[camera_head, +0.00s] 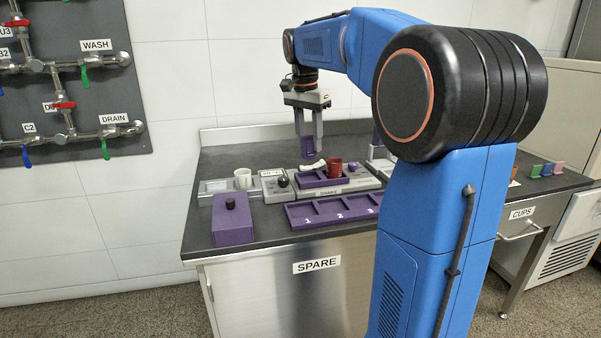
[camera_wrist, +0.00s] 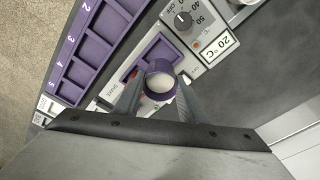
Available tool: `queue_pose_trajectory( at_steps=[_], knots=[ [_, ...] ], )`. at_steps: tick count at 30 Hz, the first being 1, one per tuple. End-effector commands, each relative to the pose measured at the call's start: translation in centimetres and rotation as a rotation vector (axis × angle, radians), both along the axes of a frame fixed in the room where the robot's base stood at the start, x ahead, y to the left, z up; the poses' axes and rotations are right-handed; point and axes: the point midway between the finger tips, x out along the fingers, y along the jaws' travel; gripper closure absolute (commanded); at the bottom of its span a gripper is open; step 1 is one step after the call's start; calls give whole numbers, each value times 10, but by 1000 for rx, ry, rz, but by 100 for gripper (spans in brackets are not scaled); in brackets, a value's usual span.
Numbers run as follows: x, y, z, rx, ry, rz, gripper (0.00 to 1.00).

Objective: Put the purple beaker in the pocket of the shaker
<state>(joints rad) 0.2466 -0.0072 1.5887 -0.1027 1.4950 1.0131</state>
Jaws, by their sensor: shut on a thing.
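My gripper (camera_head: 309,152) is shut on the purple beaker (camera_head: 308,145) and points down. The beaker hangs upright between the fingers, apparently above the shaker. In the wrist view the beaker (camera_wrist: 161,67) shows as a purple ring with a pale inside, between the two fingertips. The shaker (camera_head: 347,188) is a grey unit with a purple pocketed top (camera_head: 310,183). The exact height over the pocket cannot be told.
A purple numbered rack (camera_head: 300,222) lies in front. A grey knobbed unit (camera_head: 279,194), a white cup (camera_head: 243,179) and a purple box (camera_head: 233,226) stand left. The bench's back left is clear.

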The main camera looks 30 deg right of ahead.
Motion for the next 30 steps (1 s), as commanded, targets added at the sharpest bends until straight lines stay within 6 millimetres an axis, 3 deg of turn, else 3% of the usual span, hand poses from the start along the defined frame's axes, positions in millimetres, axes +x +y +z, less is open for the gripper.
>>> queue_pose_trajectory(
  at_steps=[3,12,20,30],
  knots=[
    [-1,0,-20,0,2,0,90],
    [0,0,-41,0,0,0,90],
    [0,0,-74,1,1,0,90],
    [0,0,-78,0,0,0,90]
  ],
)
